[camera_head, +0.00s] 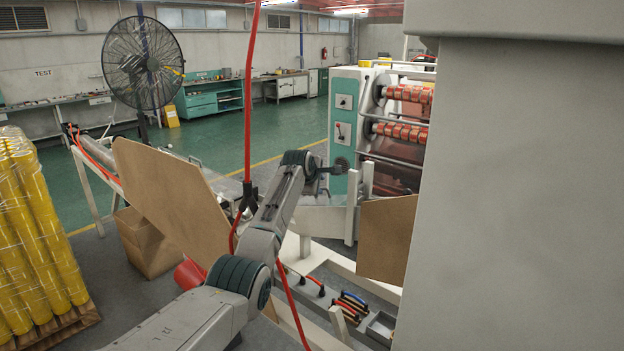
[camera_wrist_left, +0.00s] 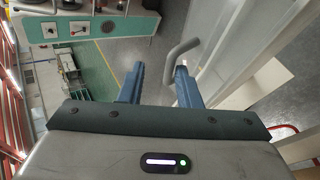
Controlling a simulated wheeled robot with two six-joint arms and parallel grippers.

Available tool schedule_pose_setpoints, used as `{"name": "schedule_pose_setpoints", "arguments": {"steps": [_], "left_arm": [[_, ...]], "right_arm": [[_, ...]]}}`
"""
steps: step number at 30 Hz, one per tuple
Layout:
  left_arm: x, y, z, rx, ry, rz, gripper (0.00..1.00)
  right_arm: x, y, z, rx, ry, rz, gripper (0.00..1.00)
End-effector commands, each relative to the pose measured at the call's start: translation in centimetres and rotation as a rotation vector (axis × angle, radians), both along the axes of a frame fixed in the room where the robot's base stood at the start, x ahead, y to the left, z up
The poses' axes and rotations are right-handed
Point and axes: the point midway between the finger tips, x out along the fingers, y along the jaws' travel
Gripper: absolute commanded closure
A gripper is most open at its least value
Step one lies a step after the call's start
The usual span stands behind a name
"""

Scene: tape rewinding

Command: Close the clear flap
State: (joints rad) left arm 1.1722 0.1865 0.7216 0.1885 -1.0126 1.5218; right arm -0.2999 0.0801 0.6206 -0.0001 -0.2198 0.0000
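In the left wrist view, a bent grey handle (camera_wrist_left: 180,58) reaches down between the two blue fingers of my left gripper (camera_wrist_left: 157,82), close to the right finger. The fingers stand apart, and I cannot tell whether they touch the handle. A pale, see-through panel (camera_wrist_left: 236,48) with light edges, which looks like the clear flap, slants at the right of that view beside the handle. In the head view my left gripper (camera_head: 328,174) is small and stretched toward the machine; the flap cannot be made out there. My right gripper is not in view.
The white and teal machine (camera_head: 342,100) with orange rolls (camera_head: 398,131) stands beyond my left gripper. A large grey surface (camera_head: 510,170) hides the right side. Brown boards (camera_head: 170,195) and (camera_head: 387,238) flank the arm. A red hose (camera_head: 250,90) hangs near it.

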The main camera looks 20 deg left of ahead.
Motion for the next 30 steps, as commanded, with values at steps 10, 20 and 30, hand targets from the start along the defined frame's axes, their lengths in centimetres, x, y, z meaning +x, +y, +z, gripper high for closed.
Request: {"name": "schedule_pose_setpoints", "arguments": {"steps": [10, 20, 30], "left_arm": [[-3.7, -0.1, 2.7, 0.002, -0.005, -0.001, 0.7], [-6.3, -0.2, 5.1, 0.0, -0.003, -0.001, 0.7], [-6.5, -0.2, 5.3, -0.001, -0.001, -0.001, 0.7]], "right_arm": [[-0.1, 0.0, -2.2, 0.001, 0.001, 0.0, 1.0], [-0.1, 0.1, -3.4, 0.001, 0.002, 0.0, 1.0], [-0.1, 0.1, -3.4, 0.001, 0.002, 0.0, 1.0]]}}
